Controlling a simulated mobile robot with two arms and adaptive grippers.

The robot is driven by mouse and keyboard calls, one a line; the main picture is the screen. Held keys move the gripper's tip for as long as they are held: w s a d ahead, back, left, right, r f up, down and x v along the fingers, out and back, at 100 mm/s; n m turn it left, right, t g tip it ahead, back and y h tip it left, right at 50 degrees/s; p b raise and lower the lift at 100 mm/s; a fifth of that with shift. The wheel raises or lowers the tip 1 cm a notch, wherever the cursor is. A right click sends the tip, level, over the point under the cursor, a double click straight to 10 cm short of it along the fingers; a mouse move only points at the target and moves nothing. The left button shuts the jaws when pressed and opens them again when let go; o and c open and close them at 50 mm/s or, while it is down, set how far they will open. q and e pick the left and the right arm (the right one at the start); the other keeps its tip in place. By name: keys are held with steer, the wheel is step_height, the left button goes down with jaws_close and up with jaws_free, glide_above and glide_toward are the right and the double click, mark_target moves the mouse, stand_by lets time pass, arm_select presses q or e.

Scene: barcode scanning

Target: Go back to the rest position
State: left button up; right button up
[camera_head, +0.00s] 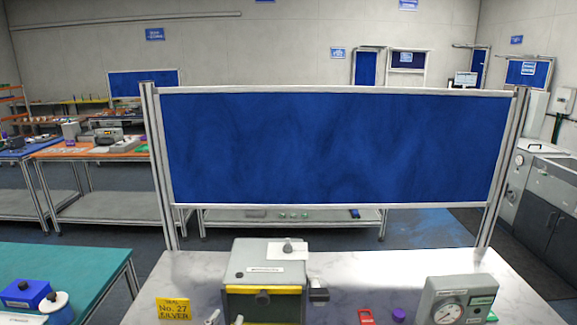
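Neither of my grippers shows in the head view, and no arm of mine can be made out. A marble-topped table (395,266) stands in front of me. On it are a grey box with a yellow strip (266,268), a yellow sign reading "No. 27" (173,309), and a grey gauge box (455,299) at the right. Small grey parts at the bottom edge, left of centre, are cut off and cannot be identified.
A large blue board (335,148) on metal posts rises behind the table. A small red item (366,317) and a purple item (399,314) lie near the front. A green table (85,262) stands at left with a blue box (25,294) and a white spool (56,307).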

arm_select(q)
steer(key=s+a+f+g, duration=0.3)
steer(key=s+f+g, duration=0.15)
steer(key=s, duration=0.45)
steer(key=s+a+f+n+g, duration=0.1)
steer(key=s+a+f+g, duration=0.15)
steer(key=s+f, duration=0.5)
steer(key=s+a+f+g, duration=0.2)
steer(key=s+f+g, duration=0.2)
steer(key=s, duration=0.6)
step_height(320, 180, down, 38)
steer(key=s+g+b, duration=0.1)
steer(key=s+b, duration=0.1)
steer(key=b, duration=1)
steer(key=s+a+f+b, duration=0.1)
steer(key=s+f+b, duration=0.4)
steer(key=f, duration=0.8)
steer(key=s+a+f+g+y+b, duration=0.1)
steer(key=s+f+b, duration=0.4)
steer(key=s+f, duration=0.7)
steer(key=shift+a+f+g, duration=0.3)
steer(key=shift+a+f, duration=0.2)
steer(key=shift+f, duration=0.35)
